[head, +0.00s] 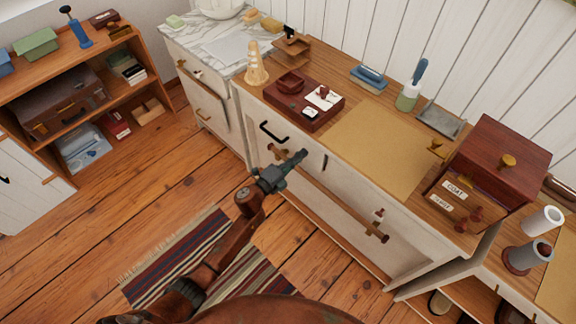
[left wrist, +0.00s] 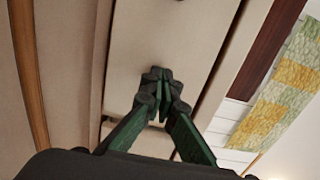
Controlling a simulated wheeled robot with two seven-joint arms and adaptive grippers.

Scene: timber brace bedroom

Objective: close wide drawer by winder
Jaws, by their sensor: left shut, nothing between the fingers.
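The long white cabinet (head: 350,195) stands against the wall. A wooden bar with knobbed ends (head: 335,198) runs slantwise along its front. A black handle (head: 272,132) is at the upper left of that front, and a small reddish knob (head: 379,212) is to the right. I cannot tell which part is the winder, or how far the wide drawer stands out. My left gripper (head: 296,160) is shut and empty by the bar's left end; contact is unclear. In the left wrist view its fingers (left wrist: 160,82) are together before a pale panel (left wrist: 125,50). My right gripper is not seen.
The cabinet top holds a dark red tray (head: 303,103), a tan mat (head: 378,145) and a dark red box (head: 500,158). A pale door or panel (head: 455,265) juts out at the lower right. A striped rug (head: 180,262) lies on the plank floor. A wooden shelf (head: 120,80) stands at left.

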